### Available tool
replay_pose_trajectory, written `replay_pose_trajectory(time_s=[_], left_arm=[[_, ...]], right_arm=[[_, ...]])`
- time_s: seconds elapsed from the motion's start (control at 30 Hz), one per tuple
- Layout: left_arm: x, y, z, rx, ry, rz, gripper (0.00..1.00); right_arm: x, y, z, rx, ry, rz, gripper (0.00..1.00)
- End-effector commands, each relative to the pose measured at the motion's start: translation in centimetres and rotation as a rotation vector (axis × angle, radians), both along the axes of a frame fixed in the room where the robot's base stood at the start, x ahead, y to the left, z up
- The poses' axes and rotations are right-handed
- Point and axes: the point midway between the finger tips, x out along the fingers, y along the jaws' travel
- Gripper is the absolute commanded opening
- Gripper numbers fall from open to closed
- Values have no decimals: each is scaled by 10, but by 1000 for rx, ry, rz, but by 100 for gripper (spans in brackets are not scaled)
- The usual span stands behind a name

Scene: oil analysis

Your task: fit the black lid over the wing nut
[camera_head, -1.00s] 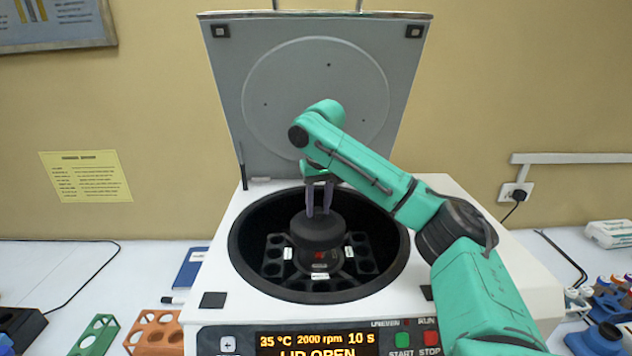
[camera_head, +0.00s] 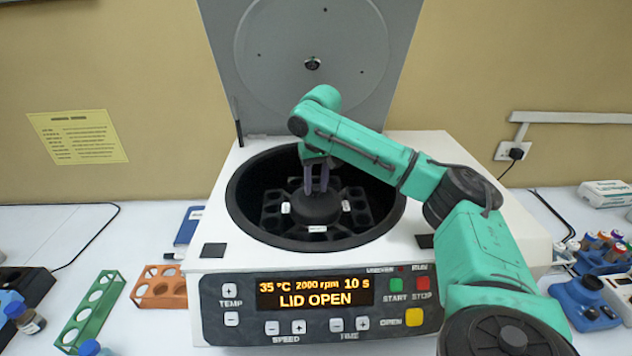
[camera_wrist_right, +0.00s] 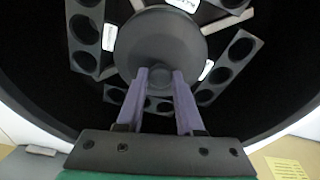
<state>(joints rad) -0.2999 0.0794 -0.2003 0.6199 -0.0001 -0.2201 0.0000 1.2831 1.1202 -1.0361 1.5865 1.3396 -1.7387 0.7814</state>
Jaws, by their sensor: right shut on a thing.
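The black lid (camera_head: 317,210) is a round dark disc low in the centre of the centrifuge bowl, over the middle of the rotor. It also shows in the right wrist view (camera_wrist_right: 188,42), with a small round knob (camera_wrist_right: 160,76). My right gripper (camera_head: 317,187) reaches down into the bowl and is shut on the lid's knob, its purple fingers on either side; it also shows in the right wrist view (camera_wrist_right: 160,80). The wing nut is not visible; the lid covers the rotor centre. I cannot tell whether the lid is fully seated. My left gripper is not in view.
The centrifuge (camera_head: 222,258) has its hinged cover (camera_head: 390,30) raised behind my arm, and its display reads LID OPEN. The bowl wall surrounds the gripper.

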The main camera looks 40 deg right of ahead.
Motion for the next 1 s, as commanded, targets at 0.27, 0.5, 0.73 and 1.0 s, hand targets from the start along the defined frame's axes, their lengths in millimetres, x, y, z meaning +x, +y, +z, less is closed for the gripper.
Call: replay_pose_trajectory(time_s=[0.27, 0.5, 0.73, 1.0], left_arm=[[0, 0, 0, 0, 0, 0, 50], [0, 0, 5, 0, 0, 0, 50], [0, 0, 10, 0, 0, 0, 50], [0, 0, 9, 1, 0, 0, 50]], right_arm=[[0, 0, 1, 0, -1, 0, 0], [0, 0, 2, 0, 0, 0, 0], [0, 0, 3, 0, -1, 0, 0], [0, 0, 2, 0, -1, -1, 0]])
